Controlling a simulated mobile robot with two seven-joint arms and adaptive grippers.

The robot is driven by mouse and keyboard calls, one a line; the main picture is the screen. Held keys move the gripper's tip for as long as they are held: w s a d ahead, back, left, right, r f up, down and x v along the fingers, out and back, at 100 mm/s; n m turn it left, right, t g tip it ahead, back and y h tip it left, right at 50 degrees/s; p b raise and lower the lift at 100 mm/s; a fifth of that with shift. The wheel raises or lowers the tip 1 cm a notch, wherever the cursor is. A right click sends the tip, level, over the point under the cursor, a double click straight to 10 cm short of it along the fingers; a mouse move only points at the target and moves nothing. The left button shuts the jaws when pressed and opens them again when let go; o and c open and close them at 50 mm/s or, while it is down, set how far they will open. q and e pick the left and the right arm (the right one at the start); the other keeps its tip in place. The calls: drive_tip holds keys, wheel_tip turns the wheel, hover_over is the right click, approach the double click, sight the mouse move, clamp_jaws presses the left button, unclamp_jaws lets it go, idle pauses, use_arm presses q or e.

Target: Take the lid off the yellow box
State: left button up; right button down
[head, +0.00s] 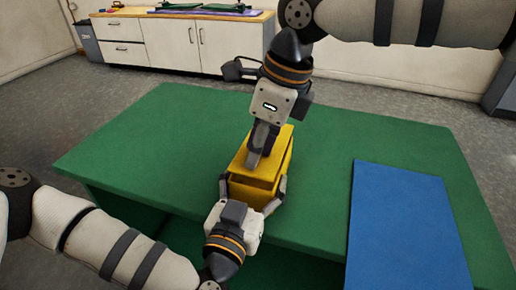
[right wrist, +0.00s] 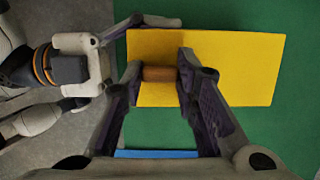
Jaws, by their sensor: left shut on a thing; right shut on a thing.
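The yellow box (head: 251,194) stands near the front edge of the green table (head: 130,150). Its flat yellow lid (right wrist: 240,70) fills much of the right wrist view, with a brown knob (right wrist: 160,74) on it. My right gripper (head: 256,158) comes down from above and is shut on the knob. My left gripper (head: 252,188) is shut on the box from the front, one finger on each side. In the head view a dark gap shows between lid and box at the front. My right gripper hides part of the lid.
A blue mat (head: 408,230) lies flat on the right part of the table, empty. The green surface left of the box is clear. A white cabinet (head: 225,45) with a wooden top stands against the back wall.

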drive_tip(key=shift+r, duration=2)
use_arm(q)
drive_tip(key=o, duration=1.8)
drive_tip(key=shift+c, duration=0.2)
